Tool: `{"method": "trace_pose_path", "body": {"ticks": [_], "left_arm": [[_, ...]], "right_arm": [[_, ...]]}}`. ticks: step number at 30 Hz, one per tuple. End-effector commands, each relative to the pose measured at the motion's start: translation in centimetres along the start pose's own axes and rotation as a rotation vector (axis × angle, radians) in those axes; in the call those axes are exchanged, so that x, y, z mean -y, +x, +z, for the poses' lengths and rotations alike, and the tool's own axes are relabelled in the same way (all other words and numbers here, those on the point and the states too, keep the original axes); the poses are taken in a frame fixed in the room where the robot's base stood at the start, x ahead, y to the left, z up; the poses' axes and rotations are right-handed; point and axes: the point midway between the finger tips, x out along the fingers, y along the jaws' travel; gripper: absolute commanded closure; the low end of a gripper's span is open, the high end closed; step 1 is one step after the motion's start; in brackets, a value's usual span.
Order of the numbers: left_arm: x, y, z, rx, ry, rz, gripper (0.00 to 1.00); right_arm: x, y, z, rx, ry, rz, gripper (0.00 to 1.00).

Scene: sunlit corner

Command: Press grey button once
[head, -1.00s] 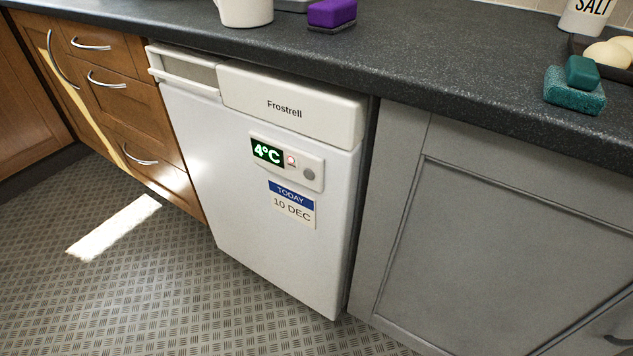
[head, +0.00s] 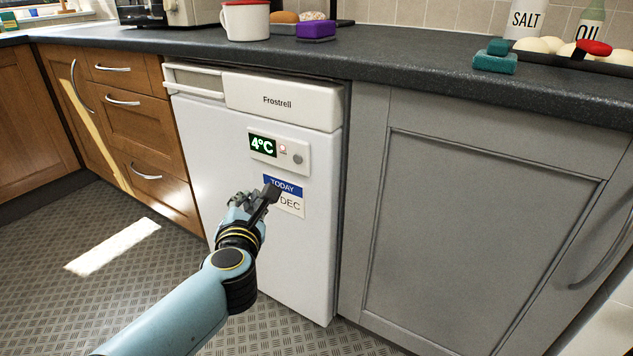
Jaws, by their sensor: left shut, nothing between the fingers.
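The grey button (head: 298,159) is a small round knob at the right end of the white control panel (head: 304,147) on the white fridge front (head: 215,150). Left of it on the panel are a small red light (head: 283,149) and a green display (head: 262,145) reading 4°C. My left gripper (head: 272,191) is shut and empty. In the picture its tips lie below and left of the button, over the date card (head: 291,205), and hide part of its text. The button is uncovered. I cannot tell how far the tips are from the fridge. My right gripper is not in view.
A dark worktop (head: 400,62) runs above the fridge, holding a mug (head: 245,22), sponges and a salt container (head: 526,20). Wooden drawers (head: 150,115) stand left, a grey cupboard (head: 480,210) right. The floor in front is clear.

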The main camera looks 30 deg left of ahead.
Motion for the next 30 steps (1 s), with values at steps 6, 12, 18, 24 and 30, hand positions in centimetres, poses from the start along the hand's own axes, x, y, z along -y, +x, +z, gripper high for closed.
{"method": "trace_pose_path", "body": {"ticks": [6, 12, 18, 24, 30], "left_arm": [[0.1, 1.3, 2.0, 0.036, -0.048, 0.020, 1.00], [0.0, 1.4, 2.2, 0.039, -0.046, 0.021, 1.00], [0.1, 1.5, 2.2, 0.039, -0.045, 0.021, 1.00], [0.9, 3.0, 3.0, 0.039, -0.045, 0.021, 1.00], [2.2, 5.3, 4.3, 0.038, -0.044, 0.020, 1.00]], "right_arm": [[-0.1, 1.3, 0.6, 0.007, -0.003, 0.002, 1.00], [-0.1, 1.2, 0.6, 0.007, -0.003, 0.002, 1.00], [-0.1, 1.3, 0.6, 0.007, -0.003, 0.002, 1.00], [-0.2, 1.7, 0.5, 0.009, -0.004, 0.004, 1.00], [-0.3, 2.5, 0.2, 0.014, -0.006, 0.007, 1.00]]}}
